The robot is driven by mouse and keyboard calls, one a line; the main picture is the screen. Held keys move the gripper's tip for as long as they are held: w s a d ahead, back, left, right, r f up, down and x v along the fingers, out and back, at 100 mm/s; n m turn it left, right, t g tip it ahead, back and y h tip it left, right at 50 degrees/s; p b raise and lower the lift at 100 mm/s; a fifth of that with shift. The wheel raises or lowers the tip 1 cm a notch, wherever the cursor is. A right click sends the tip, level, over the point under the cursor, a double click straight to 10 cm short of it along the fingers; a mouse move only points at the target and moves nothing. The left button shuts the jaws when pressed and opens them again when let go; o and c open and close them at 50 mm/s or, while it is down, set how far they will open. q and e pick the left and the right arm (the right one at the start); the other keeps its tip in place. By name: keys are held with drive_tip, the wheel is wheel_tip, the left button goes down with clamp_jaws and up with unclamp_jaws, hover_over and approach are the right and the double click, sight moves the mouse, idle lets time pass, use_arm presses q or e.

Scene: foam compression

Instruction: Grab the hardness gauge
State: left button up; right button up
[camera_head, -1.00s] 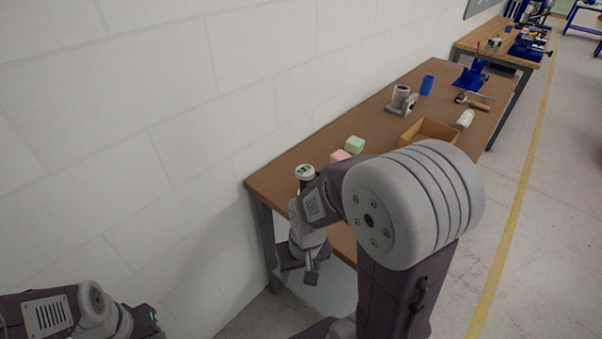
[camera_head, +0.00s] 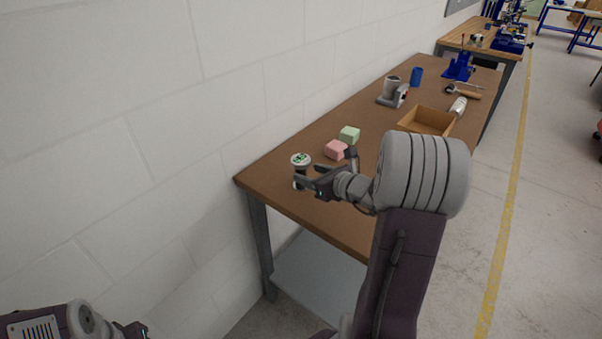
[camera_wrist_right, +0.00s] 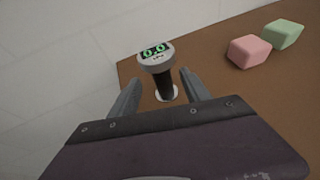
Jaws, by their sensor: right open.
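The hardness gauge (camera_head: 300,160) stands upright near the left end of the brown table. It has a round white head and a dark body. In the right wrist view its display (camera_wrist_right: 155,50) reads 0.0 in green, and its body runs down to a pale round base. My right gripper (camera_head: 303,182) is open at the gauge. In the right wrist view its two fingers (camera_wrist_right: 152,88) lie left and right of the dark body, with gaps visible on both sides. My left arm shows at the lower left corner of the head view; its fingers are not visible.
A pink block (camera_head: 336,150) and a green block (camera_head: 349,134) sit close behind the gauge. Further along the table (camera_head: 285,148) are a grey device (camera_head: 391,92), a blue cup (camera_head: 417,76) and an open wooden box (camera_head: 424,121). A white wall borders the left side.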

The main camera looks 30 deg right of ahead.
sight(304, 172)
drive_tip(key=x, duration=0.6)
drive_tip(key=shift+s+d+f, duration=0.1)
drive_tip(key=shift+s, duration=0.15)
drive_tip(key=c, duration=0.3)
clamp_jaws()
